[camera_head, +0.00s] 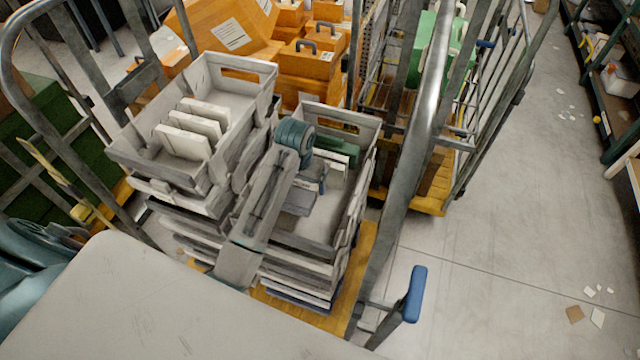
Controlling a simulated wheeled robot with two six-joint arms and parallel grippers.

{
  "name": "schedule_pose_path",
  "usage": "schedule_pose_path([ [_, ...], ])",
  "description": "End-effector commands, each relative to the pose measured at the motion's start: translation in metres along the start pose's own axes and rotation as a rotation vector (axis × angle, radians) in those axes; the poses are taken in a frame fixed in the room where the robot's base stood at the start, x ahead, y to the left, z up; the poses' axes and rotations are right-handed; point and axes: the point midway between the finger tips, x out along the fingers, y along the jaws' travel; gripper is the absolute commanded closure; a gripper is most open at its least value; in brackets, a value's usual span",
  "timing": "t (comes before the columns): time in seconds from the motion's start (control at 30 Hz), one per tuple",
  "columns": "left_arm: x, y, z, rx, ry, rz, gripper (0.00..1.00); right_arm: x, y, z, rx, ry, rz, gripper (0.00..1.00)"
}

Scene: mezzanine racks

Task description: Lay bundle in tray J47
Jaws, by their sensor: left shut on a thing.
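My left gripper (306,186) reaches down over the right-hand grey tray (362,170), the top one of its stack. A green item (338,150) and a thin white piece stand behind the gripper in the same tray. I cannot read J47 on any tray. My right gripper is not in view.
A second tray stack stands left, its top tray (240,108) holding several white slabs (184,141). Metal cage rails (408,170) rise close on the right and left. Orange cases (310,60) stand behind. The floor (520,200) at right is mostly clear.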

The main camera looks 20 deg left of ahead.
Motion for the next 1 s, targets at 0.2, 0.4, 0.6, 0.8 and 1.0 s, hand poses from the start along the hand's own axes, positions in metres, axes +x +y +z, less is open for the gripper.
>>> schedule_pose_path([
  [0.2,0.032,0.0,0.005,0.0,-0.005,0.0,0.39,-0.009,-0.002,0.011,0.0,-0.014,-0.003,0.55],
  [0.4,0.061,0.0,0.008,0.0,-0.001,0.001,0.39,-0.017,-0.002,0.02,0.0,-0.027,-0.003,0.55],
  [0.6,0.084,0.0,0.012,0.0,-0.004,0.0,0.39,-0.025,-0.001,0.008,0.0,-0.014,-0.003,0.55],
  [0.8,0.106,0.0,0.013,0.0,0.0,0.0,0.39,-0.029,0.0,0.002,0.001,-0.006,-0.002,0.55],
  [1.0,0.108,0.0,0.013,0.0,0.001,0.0,0.39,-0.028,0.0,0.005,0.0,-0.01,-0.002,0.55],
])
